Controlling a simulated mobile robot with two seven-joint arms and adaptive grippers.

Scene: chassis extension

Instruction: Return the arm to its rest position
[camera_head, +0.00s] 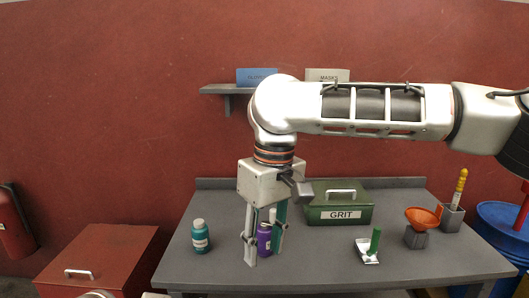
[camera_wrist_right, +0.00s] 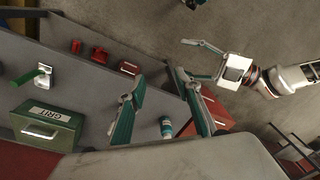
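My right arm (camera_head: 370,112) reaches in from the right across the head view. Its gripper (camera_head: 265,247) points down over the grey workbench, fingers apart. In the wrist view the fingers (camera_wrist_right: 160,98) are also spread, with nothing clasped between them. A purple bottle (camera_head: 264,240) shows between and behind the fingers in the head view, partly covered; I cannot tell the gap to it. My left gripper (camera_wrist_right: 203,60) shows in the wrist view with its fingers apart and empty, away from the bench.
The workbench (camera_head: 315,267) holds a teal bottle (camera_head: 200,237), a green GRIT box (camera_head: 325,210), a green-handled scoop (camera_head: 368,257), an orange funnel (camera_head: 422,218) and a holder (camera_head: 452,217). A wall shelf (camera_head: 215,89) is behind my arm. A red cabinet (camera_head: 110,250) stands left, a blue drum (camera_head: 500,222) right.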

